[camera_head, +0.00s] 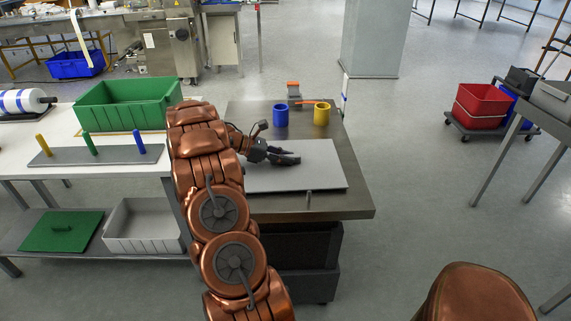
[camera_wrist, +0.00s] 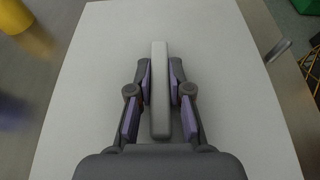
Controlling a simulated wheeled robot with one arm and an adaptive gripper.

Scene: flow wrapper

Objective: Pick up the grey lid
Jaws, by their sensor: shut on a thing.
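The grey lid (camera_head: 312,174) is a flat light panel on the dark table, and it fills most of the wrist view (camera_wrist: 95,60). A raised bar handle (camera_wrist: 160,75) stands at its middle. My gripper (camera_wrist: 160,82) has one finger on each side of this handle and is shut on it. In the head view my gripper (camera_head: 285,157) is low over the lid, coming in from the left, and hides the handle. I cannot tell whether the lid rests on the table or is slightly raised.
A blue cup (camera_head: 281,115) and a yellow cup (camera_head: 321,114) stand behind the lid, near an orange-and-grey item (camera_head: 293,89). At left are a green crate (camera_head: 125,104) and a peg board (camera_head: 70,157). A green lid (camera_head: 62,231) and grey bin (camera_head: 145,226) sit on the lower shelf.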

